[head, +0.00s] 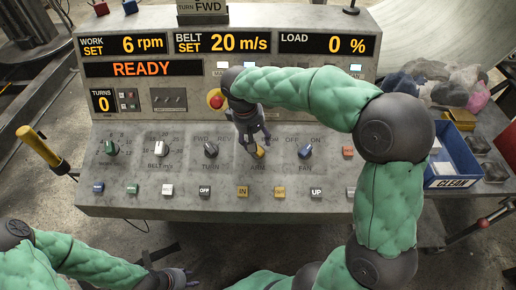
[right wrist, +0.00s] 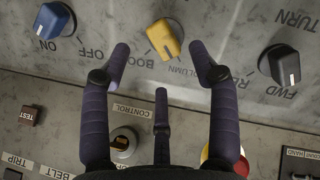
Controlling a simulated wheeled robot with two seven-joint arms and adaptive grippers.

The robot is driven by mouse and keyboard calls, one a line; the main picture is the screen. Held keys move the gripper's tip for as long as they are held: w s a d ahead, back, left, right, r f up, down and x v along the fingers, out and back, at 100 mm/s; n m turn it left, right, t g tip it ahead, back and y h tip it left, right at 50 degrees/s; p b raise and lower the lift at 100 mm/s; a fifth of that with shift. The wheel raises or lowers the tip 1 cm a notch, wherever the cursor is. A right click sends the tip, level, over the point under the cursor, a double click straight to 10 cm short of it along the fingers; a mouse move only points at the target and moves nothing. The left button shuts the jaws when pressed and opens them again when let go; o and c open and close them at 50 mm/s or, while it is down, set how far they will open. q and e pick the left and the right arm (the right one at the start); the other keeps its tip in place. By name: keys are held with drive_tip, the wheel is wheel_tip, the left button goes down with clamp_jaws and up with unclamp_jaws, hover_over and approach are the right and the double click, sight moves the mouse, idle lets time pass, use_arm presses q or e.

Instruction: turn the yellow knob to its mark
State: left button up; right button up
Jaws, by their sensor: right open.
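The yellow knob (right wrist: 163,38) is on the grey console panel, between partly hidden labels that read like BOOM and COLUMN. A pale line on it points toward the lower right in the right wrist view, on the COLUMN side. In the head view the knob (head: 259,153) is partly covered by my right gripper (head: 253,140). My right gripper's dark fingers are spread and empty; in the right wrist view two fingers (right wrist: 160,55) stand either side of the knob, apart from it. My left gripper (head: 182,277) is low at the left, in front of the console, its fingers too small to judge.
A dark knob (head: 210,150) and a blue FAN knob (head: 305,152) flank the yellow one. A red emergency button (head: 216,99) is above, near my right wrist. Square buttons line the front edge. A blue CLEAN bin (head: 451,168) stands at the right.

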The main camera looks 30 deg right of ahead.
sight(259, 147)
drive_tip(key=b+x, duration=0.1)
drive_tip(key=x, duration=0.3)
drive_tip(key=shift+d+f+b, duration=0.1)
drive_tip(key=shift+f+b, duration=0.2)
drive_tip(key=shift+f, duration=0.1)
drive_tip(key=c, duration=1.2)
